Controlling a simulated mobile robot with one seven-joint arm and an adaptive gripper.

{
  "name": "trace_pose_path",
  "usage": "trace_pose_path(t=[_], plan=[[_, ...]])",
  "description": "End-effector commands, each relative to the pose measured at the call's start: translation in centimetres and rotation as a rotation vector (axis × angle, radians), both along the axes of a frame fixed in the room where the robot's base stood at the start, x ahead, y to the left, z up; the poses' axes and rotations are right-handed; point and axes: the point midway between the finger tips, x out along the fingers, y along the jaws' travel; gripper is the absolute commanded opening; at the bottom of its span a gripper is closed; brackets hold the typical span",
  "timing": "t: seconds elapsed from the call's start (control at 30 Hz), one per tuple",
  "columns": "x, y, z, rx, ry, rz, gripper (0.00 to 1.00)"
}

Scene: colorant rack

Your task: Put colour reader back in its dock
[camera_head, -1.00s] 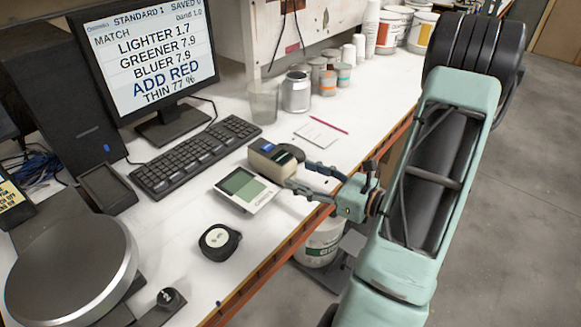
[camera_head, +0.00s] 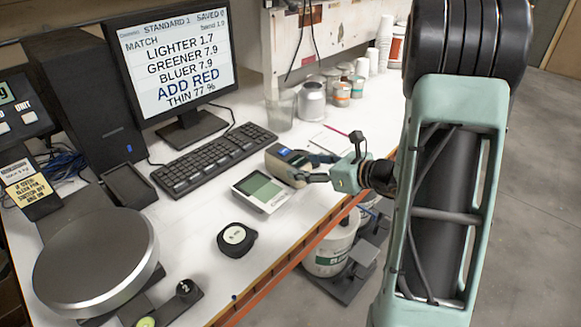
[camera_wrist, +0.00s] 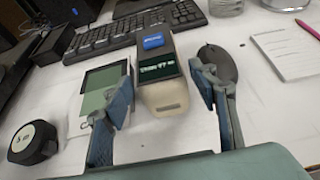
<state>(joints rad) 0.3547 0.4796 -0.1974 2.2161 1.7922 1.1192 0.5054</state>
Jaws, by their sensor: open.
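The colour reader (camera_head: 284,160), a cream and dark handheld device with a blue patch and a small dark display, lies on the white bench right of the keyboard. In the wrist view the reader (camera_wrist: 163,78) points away from me. My gripper (camera_head: 308,168) is open, its fingers low at the reader's near end. In the wrist view my gripper (camera_wrist: 162,92) has one finger on each side of it, with visible gaps. A black open-topped tray (camera_head: 128,186) left of the keyboard looks like the dock; I cannot be sure.
A flat device with a green screen (camera_head: 263,190) lies close left of the reader. A dark mouse (camera_wrist: 217,64) lies close right. The keyboard (camera_head: 214,158) is beyond. The bench's front edge is close.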

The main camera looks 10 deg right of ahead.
Motion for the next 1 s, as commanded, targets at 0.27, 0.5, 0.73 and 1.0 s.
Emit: trace_pose_path(t=[0.27,0.5,0.73,1.0], plan=[[2.0,1.4,-1.0,-0.001,-0.001,0.0,0.54],[4.6,3.4,-2.2,0.0,0.0,0.002,0.54],[5.6,4.0,-2.7,0.0,-0.002,-0.001,0.54],[5.6,4.0,-2.7,0.0,-0.002,-0.001,0.4]])
